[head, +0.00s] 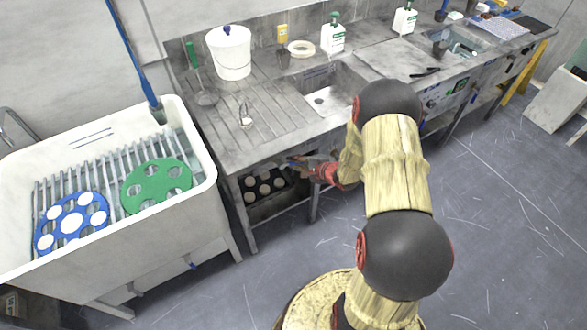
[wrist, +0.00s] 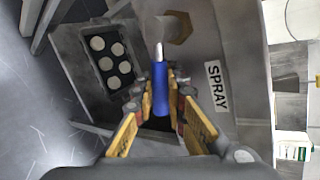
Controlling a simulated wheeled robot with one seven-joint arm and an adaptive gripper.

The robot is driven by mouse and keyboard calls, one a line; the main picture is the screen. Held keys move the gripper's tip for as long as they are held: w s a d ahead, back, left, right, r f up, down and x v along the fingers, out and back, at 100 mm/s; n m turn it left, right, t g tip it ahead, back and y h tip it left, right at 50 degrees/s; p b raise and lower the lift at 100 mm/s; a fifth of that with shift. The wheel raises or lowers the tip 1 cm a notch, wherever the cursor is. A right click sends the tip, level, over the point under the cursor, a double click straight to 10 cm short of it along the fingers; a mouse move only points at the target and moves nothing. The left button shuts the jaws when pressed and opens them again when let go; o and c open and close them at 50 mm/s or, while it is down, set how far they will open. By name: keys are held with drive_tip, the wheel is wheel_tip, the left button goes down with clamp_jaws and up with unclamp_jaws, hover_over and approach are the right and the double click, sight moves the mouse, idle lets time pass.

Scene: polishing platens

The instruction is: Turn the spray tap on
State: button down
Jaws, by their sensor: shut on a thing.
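The spray tap has a blue lever handle (wrist: 160,88) with a pale metal tip, below a brass hex fitting (wrist: 174,27) in the wrist view. A label reading SPRAY (wrist: 217,86) is on the grey metal panel to the right of it. My gripper (wrist: 160,98) is shut on the blue handle, with one finger on each side. In the head view my gripper (head: 292,163) is at the front edge of the steel bench, low under its top. The handle is mostly hidden there by the gripper and too small to make out clearly.
A dark tray of several pale round discs (head: 265,187) sits under the bench (head: 235,150), close to my gripper. A white tub (head: 120,245) with blue and green carriers stands left. A sink (head: 325,98) is set into the bench. The floor (head: 500,220) to the right is clear.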

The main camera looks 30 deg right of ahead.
drive_tip(key=shift+d+r+n+h+b, duration=0.1)
drive_tip(key=shift+r+n+h+b, duration=0.5)
drive_tip(key=shift+b, duration=0.8)
drive_tip(key=shift+s, duration=0.1)
drive_tip(key=c, duration=1.8)
unclamp_jaws()
drive_tip(key=a+v, duration=0.1)
drive_tip(key=v, duration=1.1)
drive_tip(key=shift+d, duration=0.35)
drive_tip(key=shift+r, duration=0.1)
